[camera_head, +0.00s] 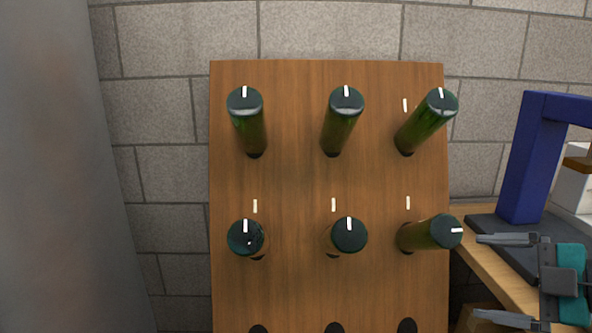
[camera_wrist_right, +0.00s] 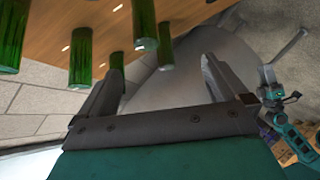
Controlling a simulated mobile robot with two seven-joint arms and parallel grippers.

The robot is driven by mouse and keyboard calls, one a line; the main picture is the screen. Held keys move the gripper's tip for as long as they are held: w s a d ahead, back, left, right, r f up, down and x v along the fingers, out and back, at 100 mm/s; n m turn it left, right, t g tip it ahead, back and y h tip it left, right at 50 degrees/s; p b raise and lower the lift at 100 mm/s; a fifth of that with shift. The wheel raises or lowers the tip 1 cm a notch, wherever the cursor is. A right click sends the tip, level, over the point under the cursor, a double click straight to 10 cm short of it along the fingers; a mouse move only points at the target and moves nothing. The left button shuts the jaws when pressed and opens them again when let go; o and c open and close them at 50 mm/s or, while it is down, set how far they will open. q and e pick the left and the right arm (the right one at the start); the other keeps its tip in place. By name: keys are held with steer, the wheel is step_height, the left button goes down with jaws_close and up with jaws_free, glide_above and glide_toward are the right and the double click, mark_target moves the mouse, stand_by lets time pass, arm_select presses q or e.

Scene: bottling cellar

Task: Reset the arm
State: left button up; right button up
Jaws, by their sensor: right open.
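My right gripper (camera_head: 478,277) is at the lower right of the head view, over the wooden bench and to the right of the bottle rack (camera_head: 295,190). Its two grey fingers are spread, with nothing between them. In the right wrist view the same gripper (camera_wrist_right: 163,58) is open and empty, with green bottles (camera_wrist_right: 144,22) hanging into view beyond it, apart from the fingers. My left gripper is not in the head view. In the wrist view, a teal arm part of mine (camera_wrist_right: 298,140) shows small at the right; I cannot make out a gripper on it.
The upright board holds several dark green bottles in two rows, such as an upper left one (camera_head: 250,125) and a lower right one (camera_head: 425,234), the nearest to my gripper. Empty holes show below. A blue frame (camera_head: 530,155) stands on the bench (camera_head: 482,256).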

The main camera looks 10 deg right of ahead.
steer(key=a+f+m+t+p, duration=0.2)
steer(key=a+f+m+p, duration=0.35)
steer(key=a+f, duration=0.75)
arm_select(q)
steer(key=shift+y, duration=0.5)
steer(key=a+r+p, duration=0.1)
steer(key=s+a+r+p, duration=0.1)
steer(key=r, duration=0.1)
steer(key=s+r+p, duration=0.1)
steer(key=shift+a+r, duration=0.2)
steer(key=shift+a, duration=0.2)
arm_select(e)
steer(key=s+a+f+m+g+h, duration=0.1)
steer(key=s+f+m+h, duration=0.5)
steer(key=s+f+m, duration=0.4)
steer(key=shift+f+m+g, duration=0.4)
steer(key=shift+f+m, duration=0.05)
steer(key=shift+f, duration=0.25)
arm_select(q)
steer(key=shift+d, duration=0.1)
arm_select(e)
steer(key=shift+a, duration=0.15)
